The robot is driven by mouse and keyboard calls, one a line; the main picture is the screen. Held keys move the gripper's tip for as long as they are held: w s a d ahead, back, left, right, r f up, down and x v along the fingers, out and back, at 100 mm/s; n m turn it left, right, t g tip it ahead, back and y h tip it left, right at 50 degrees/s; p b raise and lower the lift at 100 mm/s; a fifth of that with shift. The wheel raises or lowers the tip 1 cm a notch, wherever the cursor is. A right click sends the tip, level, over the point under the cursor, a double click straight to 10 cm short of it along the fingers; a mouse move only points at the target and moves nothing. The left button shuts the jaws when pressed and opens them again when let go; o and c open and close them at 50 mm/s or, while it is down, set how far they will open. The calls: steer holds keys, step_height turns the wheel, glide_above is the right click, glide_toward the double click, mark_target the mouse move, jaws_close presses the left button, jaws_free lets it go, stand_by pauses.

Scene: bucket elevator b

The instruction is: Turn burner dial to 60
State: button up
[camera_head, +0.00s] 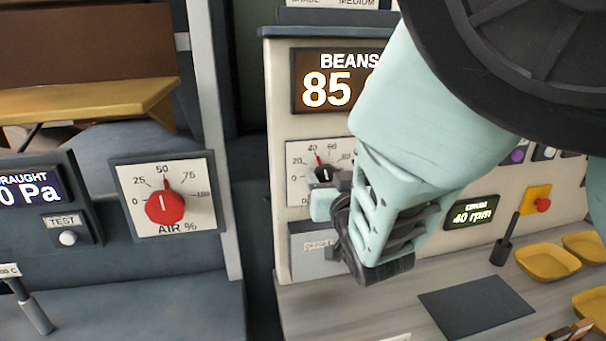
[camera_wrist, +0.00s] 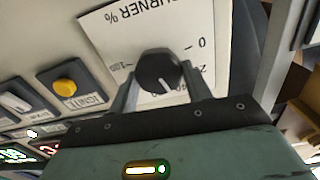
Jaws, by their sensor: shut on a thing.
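The burner dial (camera_head: 322,174) is a small black knob on a white scale plate in the head view. Its red pointer stands near the 40 mark, left of 60. In the wrist view the black knob (camera_wrist: 158,70) sits on the plate lettered "BURNER %" (camera_wrist: 145,24), its white line pointing down in the picture. My gripper (camera_wrist: 161,84) is shut on the knob, one finger on each side. In the head view my gripper (camera_head: 330,190) covers the lower right of the plate.
A "BEANS 85" display (camera_head: 326,82) is above the burner plate. A red air dial (camera_head: 165,207) is on the left panel. A yellow ignite button (camera_wrist: 65,87) is beside the burner plate in the wrist view. Yellow trays (camera_head: 549,262) and a dark mat (camera_head: 476,305) lie on the counter.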

steer(key=m+b, duration=0.1)
steer(key=b, duration=0.1)
steer(key=m+b, duration=0.2)
steer(key=b, duration=0.1)
steer(key=shift+d+f+m, duration=0.15)
steer(key=shift+f+m, duration=0.15)
steer(key=m+b, duration=0.3)
steer(key=b, duration=0.1)
steer(key=shift+r, duration=0.1)
steer(key=shift+r+m+b, duration=0.15)
steer(key=shift+m+b, duration=0.25)
steer(key=o, duration=0.9)
steer(key=shift+o, duration=0.2)
